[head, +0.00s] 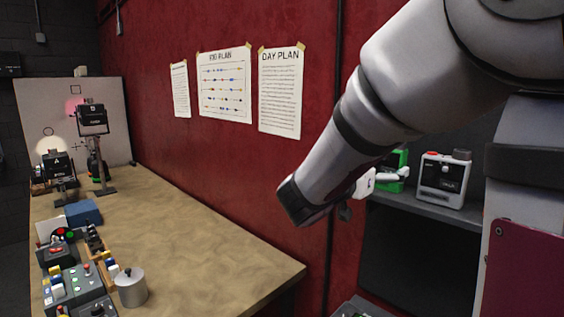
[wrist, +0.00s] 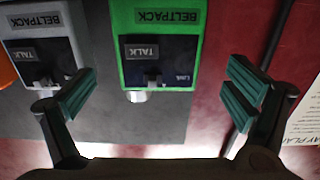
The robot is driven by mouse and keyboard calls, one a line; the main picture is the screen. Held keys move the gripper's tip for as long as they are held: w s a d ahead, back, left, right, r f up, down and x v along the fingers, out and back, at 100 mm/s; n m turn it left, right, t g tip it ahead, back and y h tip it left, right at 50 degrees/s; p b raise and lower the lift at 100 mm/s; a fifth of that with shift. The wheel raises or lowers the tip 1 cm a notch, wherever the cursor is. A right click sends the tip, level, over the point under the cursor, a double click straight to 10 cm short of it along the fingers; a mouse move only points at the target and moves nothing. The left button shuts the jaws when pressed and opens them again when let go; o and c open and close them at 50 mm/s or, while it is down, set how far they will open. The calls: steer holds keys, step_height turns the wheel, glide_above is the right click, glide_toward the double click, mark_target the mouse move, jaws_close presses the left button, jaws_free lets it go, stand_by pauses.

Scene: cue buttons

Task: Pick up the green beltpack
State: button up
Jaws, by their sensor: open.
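The green beltpack (head: 393,172) stands on a dark shelf at the right in the head view, partly hidden behind my arm. In the wrist view the green beltpack (wrist: 158,75) is upside down at the top centre, with a dark panel, a TALK label and a knob. My gripper (wrist: 162,94) is open, its two teal-padded fingers apart and empty. In the head view my gripper (head: 362,193) is mostly hidden by my forearm.
A grey beltpack (head: 443,178) stands on the shelf (head: 425,208) beside the green one; it also shows in the wrist view (wrist: 38,22). An orange object (wrist: 6,68) is at the wrist view's left edge. A red wall and a table (head: 190,225) with control boxes lie left.

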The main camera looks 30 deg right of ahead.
mark_target(380, 190)
steer(key=x, duration=0.4)
steer(key=shift+s+r+p, duration=0.15)
steer(key=shift+r+p, duration=0.05)
steer(key=shift+p, duration=0.15)
steer(key=c, duration=1.5)
steer(key=shift+r, duration=0.15)
